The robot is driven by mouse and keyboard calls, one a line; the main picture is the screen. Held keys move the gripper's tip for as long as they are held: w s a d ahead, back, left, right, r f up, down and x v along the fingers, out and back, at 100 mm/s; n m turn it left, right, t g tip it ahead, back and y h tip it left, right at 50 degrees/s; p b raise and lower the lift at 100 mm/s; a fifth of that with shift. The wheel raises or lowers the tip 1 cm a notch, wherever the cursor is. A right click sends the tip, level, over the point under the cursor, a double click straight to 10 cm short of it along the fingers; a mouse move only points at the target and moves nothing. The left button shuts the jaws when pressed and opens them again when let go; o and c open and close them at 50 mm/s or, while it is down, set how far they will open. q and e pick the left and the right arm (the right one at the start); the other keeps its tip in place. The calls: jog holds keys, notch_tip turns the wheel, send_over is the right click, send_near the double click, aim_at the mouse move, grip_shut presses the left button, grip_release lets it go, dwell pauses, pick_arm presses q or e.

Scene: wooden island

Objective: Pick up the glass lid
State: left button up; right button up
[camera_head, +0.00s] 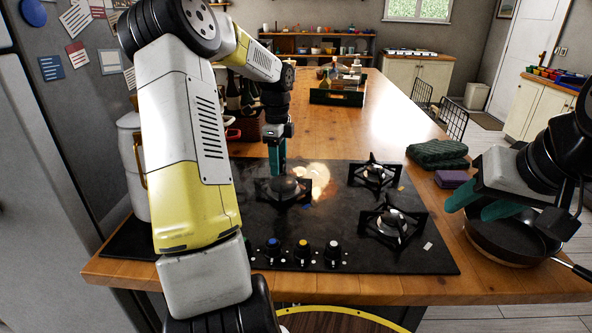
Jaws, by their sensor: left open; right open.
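I cannot clearly make out a glass lid. A bright, warm-coloured patch shows on the black hob (330,240), just right of my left gripper; I cannot tell whether it is glass or a reflection. My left gripper (277,168) points down over the hob's back-left burner (284,188), with its teal fingers seen nearly edge-on. It is open, and I see nothing held. My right gripper (478,204) is open, its teal fingers apart, over the left side of a dark frying pan (510,240). The gripper and wrist hide part of the pan.
The pan stands at the wooden island's (390,290) right front corner. A dark crate (338,96) with bottles stands farther back. The island's middle is clear.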

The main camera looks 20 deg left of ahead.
pick_arm(q)
grip_shut()
dwell(1.3)
